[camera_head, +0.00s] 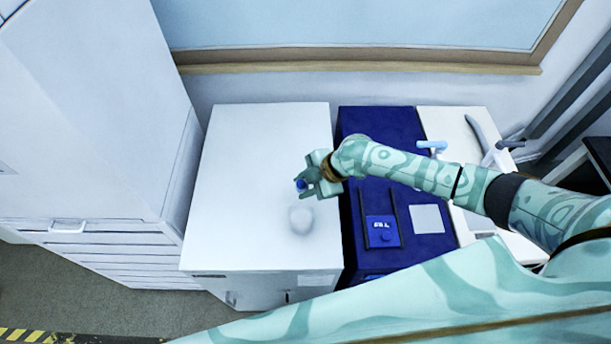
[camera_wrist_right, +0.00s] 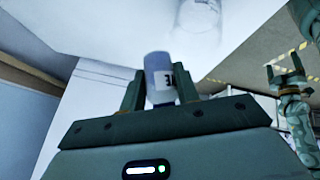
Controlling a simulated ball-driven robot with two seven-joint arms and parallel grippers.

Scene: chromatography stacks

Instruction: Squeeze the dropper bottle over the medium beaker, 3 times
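My right gripper (camera_head: 308,187) is above the white cabinet top and shut on the dropper bottle. The small bottle shows a blue part (camera_head: 300,185) in the head view. In the right wrist view the pale, labelled bottle (camera_wrist_right: 159,76) sits between the two fingers (camera_wrist_right: 158,90). The medium beaker (camera_head: 301,220), clear and whitish, stands on the cabinet top just in front of the gripper, apart from it. It also shows partly at the top edge of the right wrist view (camera_wrist_right: 200,14). My left gripper (camera_wrist_right: 286,70) is open and empty at the right of the wrist view.
The white cabinet top (camera_head: 240,200) is otherwise clear. A dark blue instrument stack (camera_head: 428,243) stands right beside it, with a white unit (camera_head: 447,125) beyond. A tall white cabinet (camera_head: 95,110) rises at the left, and a wall with a window frame (camera_head: 360,68) is behind.

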